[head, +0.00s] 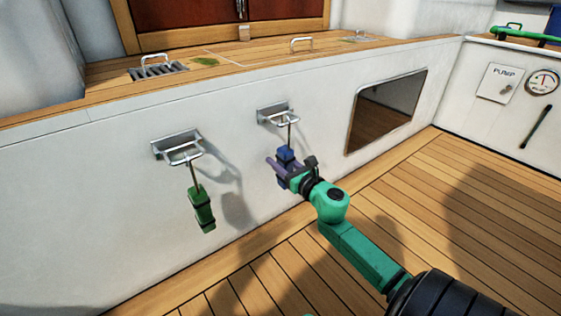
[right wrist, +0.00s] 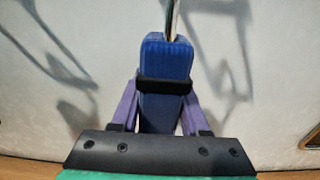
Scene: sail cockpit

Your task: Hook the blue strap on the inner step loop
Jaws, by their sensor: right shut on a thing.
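The blue strap (head: 286,154) is gripped in my right gripper (head: 281,169), below the right-hand step loop (head: 279,117) on the white wall. Its thin metal rod rises to the loop's front bar; whether the hook end is around the bar or only beside it I cannot tell. In the right wrist view the blue strap (right wrist: 166,70) stands upright between the purple fingers, with a black band around it, and its hook end is out of frame. A green strap (head: 202,210) hangs from the left-hand step loop (head: 183,150). My left gripper is not in view.
The white wall (head: 80,180) runs behind both loops, with a dark recessed opening (head: 385,112) to the right. Above is a wooden ledge (head: 225,58) with metal handles. The plank floor (head: 420,190) is clear. A PUMP panel (head: 498,83) and gauge (head: 543,82) are at far right.

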